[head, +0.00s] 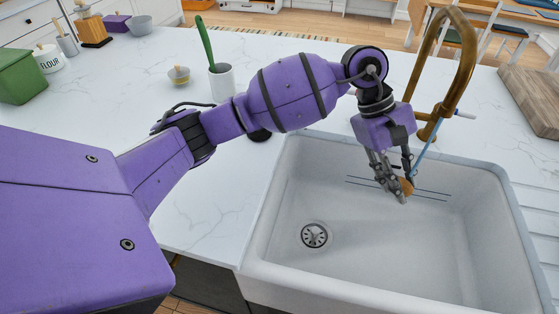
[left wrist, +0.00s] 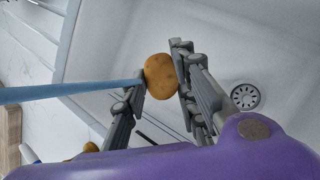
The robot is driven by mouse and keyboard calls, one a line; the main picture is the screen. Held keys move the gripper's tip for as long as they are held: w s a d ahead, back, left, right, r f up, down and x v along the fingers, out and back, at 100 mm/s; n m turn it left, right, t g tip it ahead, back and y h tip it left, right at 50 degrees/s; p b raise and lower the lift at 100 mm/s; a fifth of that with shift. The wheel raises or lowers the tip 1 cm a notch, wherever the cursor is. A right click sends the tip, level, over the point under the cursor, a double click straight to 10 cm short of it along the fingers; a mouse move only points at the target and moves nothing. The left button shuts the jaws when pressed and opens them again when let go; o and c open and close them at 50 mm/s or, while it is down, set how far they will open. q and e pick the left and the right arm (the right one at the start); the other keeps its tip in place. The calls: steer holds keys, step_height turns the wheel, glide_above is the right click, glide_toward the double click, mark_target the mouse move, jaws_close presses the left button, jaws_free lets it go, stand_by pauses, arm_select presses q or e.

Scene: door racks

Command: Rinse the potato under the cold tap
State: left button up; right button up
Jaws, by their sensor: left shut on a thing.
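My left gripper (head: 400,189) is shut on the potato (head: 407,186) over the white sink, below the brass tap (head: 436,110). In the left wrist view the brown potato (left wrist: 160,76) sits between the two fingers of the left gripper (left wrist: 162,84). A straight blue stream of water (head: 423,147) slants from the tap side to the potato. In the left wrist view the stream (left wrist: 70,90) reaches the potato's left side. My right gripper is out of view.
The sink (head: 350,245) is empty, with a round drain (head: 315,235). A white cup with a green-handled utensil (head: 222,80), a small bowl (head: 179,75) and a flour jar (head: 48,58) stand on the left counter. A wooden board (head: 530,100) lies at the right.

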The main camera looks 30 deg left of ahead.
arm_select(q)
steer(key=shift+r, duration=0.1)
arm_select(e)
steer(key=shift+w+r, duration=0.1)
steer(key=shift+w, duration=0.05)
arm_select(q)
steer(key=shift+s+p, duration=0.3)
steer(key=shift+s, duration=0.65)
steer(key=s+p, duration=0.1)
steer(key=s, duration=0.5)
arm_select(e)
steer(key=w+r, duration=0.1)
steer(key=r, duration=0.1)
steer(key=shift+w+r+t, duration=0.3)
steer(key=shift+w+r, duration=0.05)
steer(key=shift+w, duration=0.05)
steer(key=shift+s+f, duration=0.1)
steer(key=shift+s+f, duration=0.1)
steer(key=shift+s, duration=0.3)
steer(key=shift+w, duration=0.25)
